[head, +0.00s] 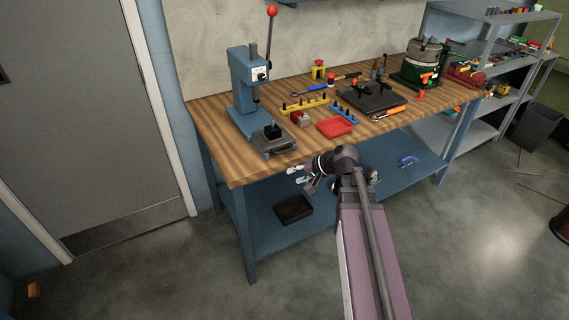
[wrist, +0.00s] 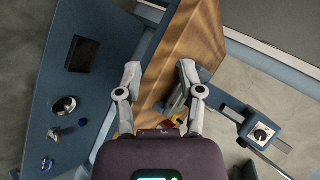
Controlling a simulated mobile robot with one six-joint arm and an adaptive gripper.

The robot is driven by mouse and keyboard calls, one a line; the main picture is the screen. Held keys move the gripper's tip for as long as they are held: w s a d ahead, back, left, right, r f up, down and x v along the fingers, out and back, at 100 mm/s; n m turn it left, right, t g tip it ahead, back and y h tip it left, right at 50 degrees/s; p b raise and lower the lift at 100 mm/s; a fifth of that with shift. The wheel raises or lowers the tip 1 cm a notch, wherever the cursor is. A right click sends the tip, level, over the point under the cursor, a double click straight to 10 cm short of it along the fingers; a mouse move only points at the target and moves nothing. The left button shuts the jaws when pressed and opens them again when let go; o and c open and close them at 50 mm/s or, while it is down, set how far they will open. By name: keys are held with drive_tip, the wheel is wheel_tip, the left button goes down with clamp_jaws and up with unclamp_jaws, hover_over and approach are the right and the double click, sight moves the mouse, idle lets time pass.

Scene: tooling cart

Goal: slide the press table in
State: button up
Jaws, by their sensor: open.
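The blue arbor press (head: 243,85) with a red-knobbed lever stands at the left of the wooden bench. Its press table (head: 273,140), a grey plate with a dark block on it, sticks out at the front of the press base, near the bench's front edge. My gripper (head: 299,179) is open and empty, in front of and a little below the bench edge, apart from the press table. In the wrist view my gripper's two fingers (wrist: 159,75) are spread, with the bench edge between and beyond them. The press (wrist: 258,132) shows at right there; its table is partly hidden by a finger.
A red tray (head: 335,127), a dark fixture plate (head: 371,98) and several small tools lie right of the press on the bench (head: 215,150). A dark bin (head: 293,209) sits on the blue lower shelf (head: 270,232).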

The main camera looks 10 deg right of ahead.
sight(286, 151)
drive_tip(key=w+d+m+t+y+b, duration=0.2)
drive_tip(key=w+d+m+t+b, duration=0.3)
drive_tip(key=w+d+t+b, duration=0.1)
drive_tip(key=shift+w+d+f+b, duration=0.4)
drive_tip(key=shift+d+b, duration=0.45)
drive_tip(key=shift+d, duration=0.3)
drive_tip(key=shift+a, duration=0.1)
drive_tip(key=b+x, duration=0.2)
drive_tip(key=x, duration=1.1)
drive_tip(key=shift+w+a+r+b, duration=0.1)
drive_tip(key=shift+w+a+b, duration=0.15)
drive_tip(key=shift+b, duration=0.15)
drive_tip(key=shift+c, duration=0.2)
clamp_jaws()
